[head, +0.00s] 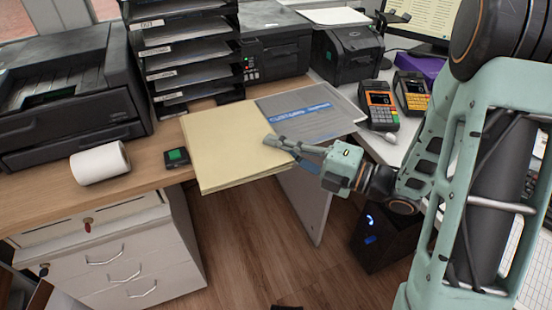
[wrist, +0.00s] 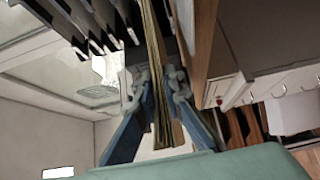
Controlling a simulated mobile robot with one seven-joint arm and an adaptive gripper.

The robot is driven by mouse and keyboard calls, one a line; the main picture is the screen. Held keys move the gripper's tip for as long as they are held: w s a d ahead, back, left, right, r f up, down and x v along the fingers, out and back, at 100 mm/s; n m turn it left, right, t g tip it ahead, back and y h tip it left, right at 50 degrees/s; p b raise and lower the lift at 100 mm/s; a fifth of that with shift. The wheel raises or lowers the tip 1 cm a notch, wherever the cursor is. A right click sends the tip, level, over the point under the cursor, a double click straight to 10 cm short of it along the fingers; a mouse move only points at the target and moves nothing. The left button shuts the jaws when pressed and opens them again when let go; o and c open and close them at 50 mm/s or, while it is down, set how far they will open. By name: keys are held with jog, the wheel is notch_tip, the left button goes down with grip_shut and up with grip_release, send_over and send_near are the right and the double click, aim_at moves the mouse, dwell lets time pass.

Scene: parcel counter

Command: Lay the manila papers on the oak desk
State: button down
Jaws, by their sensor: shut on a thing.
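The manila papers (head: 225,145) are a pale yellow, flat sheaf over the front part of the oak desk (head: 50,212). Their near corner reaches out past the desk's front edge. My gripper (head: 281,145) is shut on their right edge. In the wrist view the papers (wrist: 157,85) show edge-on between the two fingers (wrist: 158,95), and a gap shows between them and the wood (wrist: 203,50). The papers hide the part of the desk beneath them.
A grey printed envelope (head: 310,110) lies right behind the papers. Black letter trays (head: 190,55) stand behind. A small black device (head: 177,157) and a paper roll (head: 100,163) are to the left, with a printer (head: 75,85). Card terminals (head: 380,105) stand at right.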

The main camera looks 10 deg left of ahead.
jog(key=f, duration=0.2)
jog(key=f+b, duration=0.1)
jog(key=f, duration=0.1)
jog(key=shift+w+a+b, duration=0.15)
jog(key=shift+w+b, duration=0.05)
jog(key=shift+b, duration=0.1)
jog(key=c, duration=2)
grip_release()
jog(key=shift+r, duration=0.1)
jog(key=p+v, duration=0.1)
jog(key=v, duration=0.6)
jog(key=shift+s+d+r, duration=0.1)
jog(key=shift+s+d, duration=0.05)
jog(key=shift+d, duration=0.1)
